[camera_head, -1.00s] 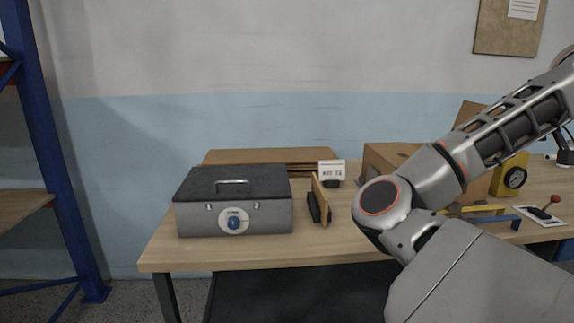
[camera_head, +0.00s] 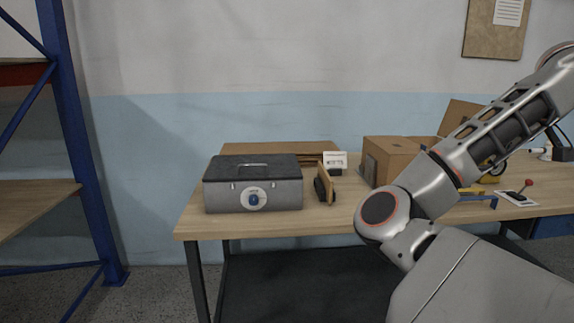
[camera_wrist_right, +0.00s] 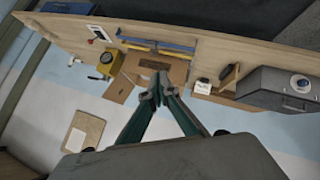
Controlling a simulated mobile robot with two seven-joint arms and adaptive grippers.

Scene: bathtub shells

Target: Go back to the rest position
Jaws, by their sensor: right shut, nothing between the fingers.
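My right arm comes in from the right in the head view, folded at the elbow in front of the workbench (camera_head: 320,222). Its hand lies outside that view. In the right wrist view my right gripper (camera_wrist_right: 156,94) is shut, with its fingertips together and nothing held. Behind its tips, across a gap that I cannot judge, is an open cardboard box (camera_wrist_right: 172,68). My left gripper is in neither view.
A grey toolbox (camera_head: 253,185) with a dark lid stands at the bench's left end. Beside it are a small upright board (camera_head: 327,182) and a white card (camera_head: 336,160). A cardboard box (camera_head: 392,156) stands farther right. A blue rack (camera_head: 75,140) stands at left.

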